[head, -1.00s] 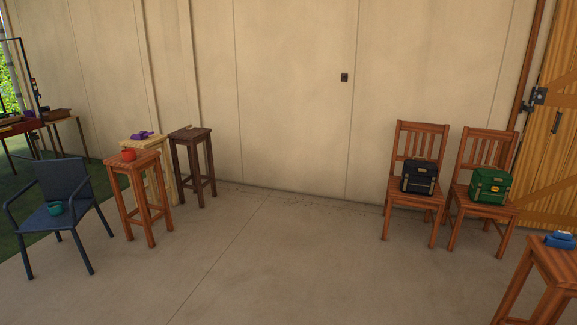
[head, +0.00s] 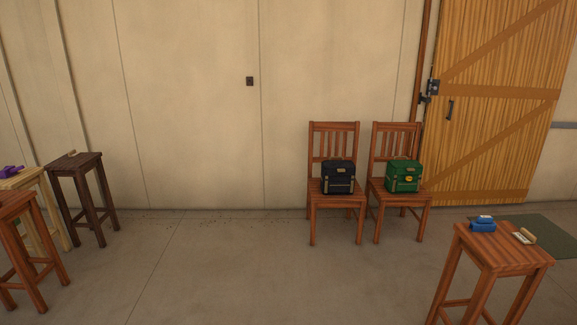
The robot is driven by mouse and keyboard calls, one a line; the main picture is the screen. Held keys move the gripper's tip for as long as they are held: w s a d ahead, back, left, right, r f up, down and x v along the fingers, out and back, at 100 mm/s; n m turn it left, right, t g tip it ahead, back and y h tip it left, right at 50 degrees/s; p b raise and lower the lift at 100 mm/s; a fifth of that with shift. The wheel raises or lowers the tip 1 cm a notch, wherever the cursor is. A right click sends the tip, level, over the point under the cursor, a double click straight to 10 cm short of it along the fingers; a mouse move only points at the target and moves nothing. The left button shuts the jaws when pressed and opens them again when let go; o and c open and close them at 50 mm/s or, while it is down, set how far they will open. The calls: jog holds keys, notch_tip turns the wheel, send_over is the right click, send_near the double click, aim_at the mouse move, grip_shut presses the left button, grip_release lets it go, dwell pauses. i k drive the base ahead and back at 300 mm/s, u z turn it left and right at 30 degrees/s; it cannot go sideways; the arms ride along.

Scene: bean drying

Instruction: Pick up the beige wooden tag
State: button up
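A small beige piece (head: 71,153) lies on the dark brown stool (head: 82,160) at the left. Another small beige piece (head: 528,234) with a pale, marked part lies on the reddish wooden stool (head: 490,256) at the lower right, beside a blue object (head: 483,224). Both are too small for me to tell which is the wooden tag. My gripper is not in view.
Two wooden chairs by the wall hold a black box (head: 338,178) and a green box (head: 404,176). A purple object (head: 11,171) sits on a light stool at the left edge. A wooden door (head: 495,130) and grey mat (head: 545,243) are right. The middle floor is clear.

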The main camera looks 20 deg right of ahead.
aim_at(524, 236)
jog(key=z, duration=0.5)
jog(key=i, duration=0.5)
jog(key=z, duration=0.65)
jog(key=i, duration=0.75)
jog(key=z, duration=0.4)
